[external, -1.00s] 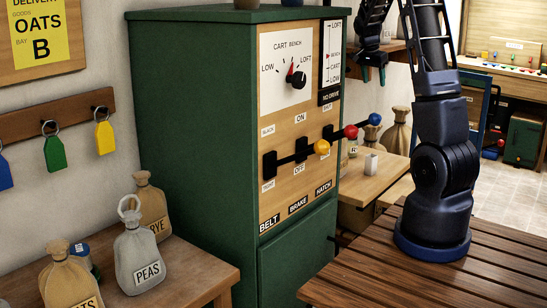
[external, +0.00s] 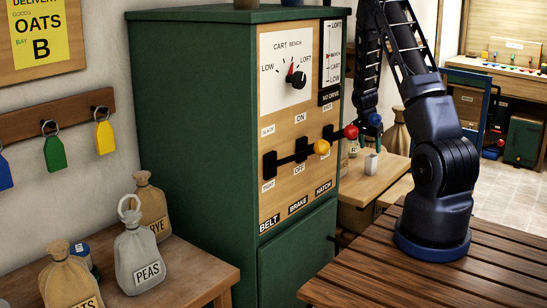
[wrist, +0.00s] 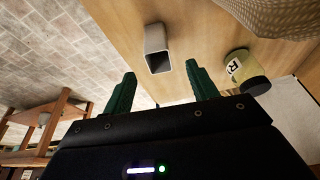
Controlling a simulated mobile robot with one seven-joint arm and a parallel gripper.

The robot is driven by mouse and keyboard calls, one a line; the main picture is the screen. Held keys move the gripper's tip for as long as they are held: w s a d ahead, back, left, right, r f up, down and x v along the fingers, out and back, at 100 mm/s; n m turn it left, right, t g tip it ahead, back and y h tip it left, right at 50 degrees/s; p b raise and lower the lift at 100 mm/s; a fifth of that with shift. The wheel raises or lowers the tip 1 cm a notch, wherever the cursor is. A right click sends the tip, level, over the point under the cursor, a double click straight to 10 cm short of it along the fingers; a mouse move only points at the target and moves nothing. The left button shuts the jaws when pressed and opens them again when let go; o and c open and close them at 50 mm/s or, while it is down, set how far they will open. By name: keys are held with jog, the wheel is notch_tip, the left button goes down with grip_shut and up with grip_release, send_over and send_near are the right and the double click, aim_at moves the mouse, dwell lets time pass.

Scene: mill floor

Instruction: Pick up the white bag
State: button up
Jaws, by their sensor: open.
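The palest bag in view is a grey-white sack labelled PEAS (external: 138,260), upright on the wooden bench at lower left in the external view, with a pale loop at its top. My gripper (wrist: 160,70) shows in the wrist view with its two green fingers apart and nothing between them. In the external view my arm reaches down at the right side of the green cabinet, far from the PEAS sack; the fingertips are hard to make out there. The PEAS sack is not in the wrist view.
A small white open box (wrist: 157,50) and a labelled yellowish jar (wrist: 245,72) lie just beyond my fingers, near a woven sack (wrist: 275,15). The green cabinet (external: 190,130) with levers stands between my arm and the PEAS sack. Tan sacks (external: 152,205) flank that sack.

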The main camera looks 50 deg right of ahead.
aim_at(372, 155)
jog(key=shift+x, duration=3.9)
jog(key=shift+d, duration=0.1)
jog(key=shift+r, duration=0.1)
jog(key=c, duration=1.1)
